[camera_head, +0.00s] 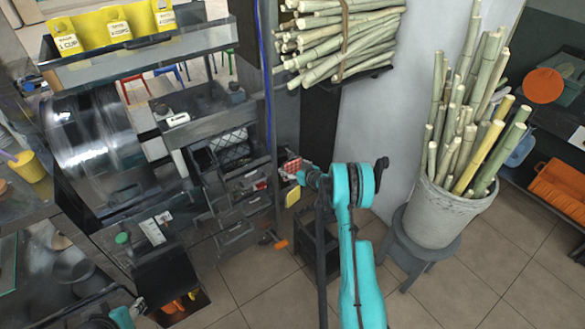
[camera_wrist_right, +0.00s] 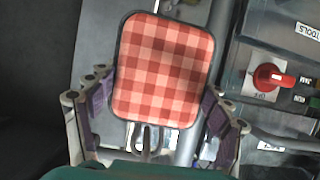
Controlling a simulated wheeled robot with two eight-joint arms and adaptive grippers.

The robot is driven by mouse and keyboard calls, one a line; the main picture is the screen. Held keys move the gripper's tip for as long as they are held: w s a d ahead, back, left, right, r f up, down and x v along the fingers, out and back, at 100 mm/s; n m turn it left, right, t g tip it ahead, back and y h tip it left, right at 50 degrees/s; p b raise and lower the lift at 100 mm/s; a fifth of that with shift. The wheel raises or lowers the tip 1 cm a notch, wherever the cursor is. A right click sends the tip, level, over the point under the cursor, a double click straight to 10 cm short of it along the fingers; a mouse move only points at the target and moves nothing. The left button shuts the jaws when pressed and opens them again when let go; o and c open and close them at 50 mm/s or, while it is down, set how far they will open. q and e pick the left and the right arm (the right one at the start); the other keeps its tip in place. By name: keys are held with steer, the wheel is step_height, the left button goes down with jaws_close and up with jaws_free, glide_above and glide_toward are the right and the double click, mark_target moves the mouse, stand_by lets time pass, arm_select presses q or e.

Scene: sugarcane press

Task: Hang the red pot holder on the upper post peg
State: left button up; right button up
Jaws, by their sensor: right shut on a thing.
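The red pot holder (camera_wrist_right: 163,68) is a checked square with a dark rim. In the right wrist view it stands between the two fingers of my right gripper (camera_wrist_right: 158,112), which is shut on it. In the head view the pot holder (camera_head: 291,166) shows small, at the tip of my right gripper (camera_head: 302,174), beside the dark grey post (camera_head: 287,120). The upper peg cannot be made out. A yellow piece (camera_head: 293,198) shows just below the gripper. My left gripper is not clearly seen; only a bit of teal arm shows at the lower left.
A bundle of canes (camera_head: 340,40) rests on a bracket right of the post. A bucket of canes (camera_head: 445,213) stands on a stool (camera_head: 412,245) at right. The press cabinet (camera_head: 225,190) is left. In the wrist view a red switch (camera_wrist_right: 270,77) is at right.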

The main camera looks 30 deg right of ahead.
stand_by(0.3)
steer(key=o, duration=1.1)
steer(key=shift+s, duration=0.1)
steer(key=a+v, duration=0.1)
steer(key=v, duration=1.1)
steer(key=s+a+r+g, duration=0.2)
steer(key=s+a+r, duration=0.1)
steer(key=a+r, duration=0.6)
steer(key=s+a+r+g, duration=0.2)
steer(key=s+a+r, duration=0.1)
steer(key=a+r, duration=0.5)
steer(key=s+a+r, duration=0.1)
steer(key=s+a, duration=0.2)
steer(key=s, duration=0.5)
steer(key=s+a+r+g, duration=0.1)
steer(key=s+a, duration=0.2)
steer(key=s, duration=0.5)
steer(key=s+a+r+m+g+h, duration=0.1)
steer(key=s+a, duration=0.3)
steer(key=s, duration=0.4)
steer(key=shift+r, duration=0.2)
